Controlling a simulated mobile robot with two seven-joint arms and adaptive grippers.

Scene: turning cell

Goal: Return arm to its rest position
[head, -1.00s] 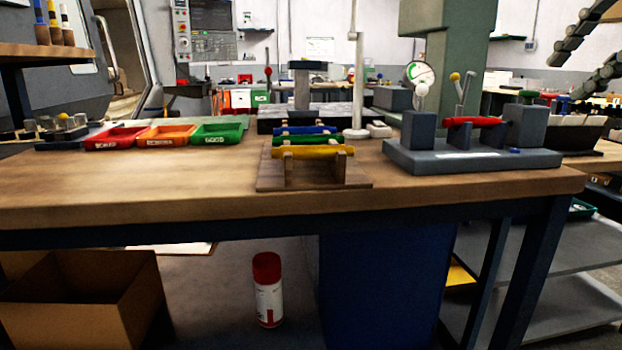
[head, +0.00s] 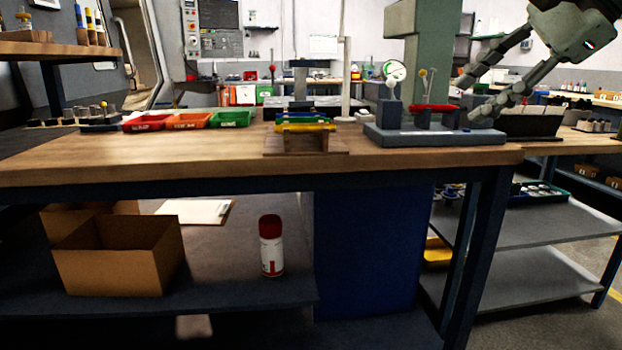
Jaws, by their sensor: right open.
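My right gripper (head: 467,100) reaches in from the upper right. Its two jointed dark grey fingers are spread apart with nothing between them. In the picture the fingers overlap the right end of the grey gauge fixture (head: 432,137); I cannot tell the exact gap in depth. A red cylindrical part (head: 433,107) lies across the fixture, below a round dial (head: 394,70). My left gripper is not in view.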

